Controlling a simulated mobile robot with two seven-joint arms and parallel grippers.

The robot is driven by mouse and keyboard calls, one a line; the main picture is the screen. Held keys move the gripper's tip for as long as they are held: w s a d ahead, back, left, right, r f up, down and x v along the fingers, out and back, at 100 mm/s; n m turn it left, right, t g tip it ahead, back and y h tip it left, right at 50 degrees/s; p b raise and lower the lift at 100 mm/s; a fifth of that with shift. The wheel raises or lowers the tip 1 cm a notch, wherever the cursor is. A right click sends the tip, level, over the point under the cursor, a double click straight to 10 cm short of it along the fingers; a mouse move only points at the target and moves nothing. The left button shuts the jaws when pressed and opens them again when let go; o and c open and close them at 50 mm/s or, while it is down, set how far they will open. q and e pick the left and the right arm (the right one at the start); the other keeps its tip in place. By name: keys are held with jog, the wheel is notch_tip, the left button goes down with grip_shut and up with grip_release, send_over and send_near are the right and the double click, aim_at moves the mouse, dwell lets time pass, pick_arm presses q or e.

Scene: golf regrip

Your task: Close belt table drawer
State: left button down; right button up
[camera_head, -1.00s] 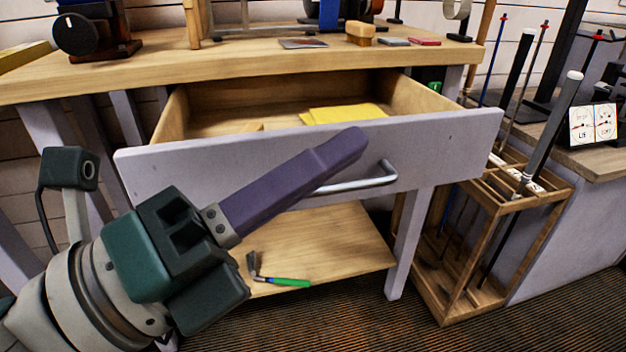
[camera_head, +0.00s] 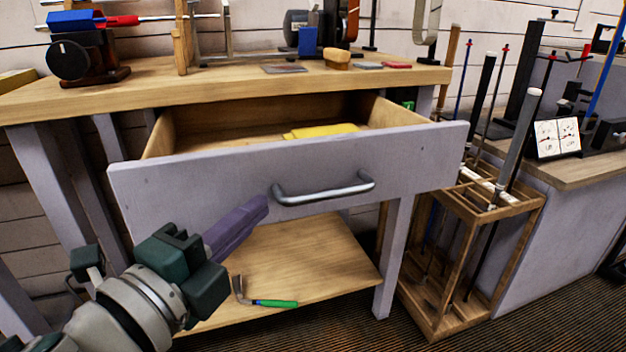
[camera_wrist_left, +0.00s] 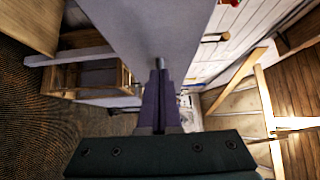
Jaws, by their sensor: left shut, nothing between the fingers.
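The belt table drawer (camera_head: 235,175) is pulled out and stands open under the wooden table top (camera_head: 240,78). Its grey front has a metal bar handle (camera_head: 323,190). A yellow cloth or sheet (camera_head: 322,131) lies inside. My left gripper (camera_head: 264,203) has purple fingers shut with nothing between them. In the head view its tips appear in front of the lower drawer front, left of the handle. In the left wrist view the shut fingers (camera_wrist_left: 160,75) point at the grey drawer front (camera_wrist_left: 155,28); I cannot tell whether they touch it. My right gripper is not in view.
A lower shelf (camera_head: 320,255) holds a hammer with a green handle (camera_head: 275,303). A wooden club rack (camera_head: 455,265) stands right of the table, beside a grey bench (camera_head: 535,220). Tools and small blocks sit on the table top. Carpet (camera_head: 400,335) is clear in front.

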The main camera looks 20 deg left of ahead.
pick_arm(q)
jog(key=shift+w+a, duration=0.65)
jog(key=shift+w, duration=0.15)
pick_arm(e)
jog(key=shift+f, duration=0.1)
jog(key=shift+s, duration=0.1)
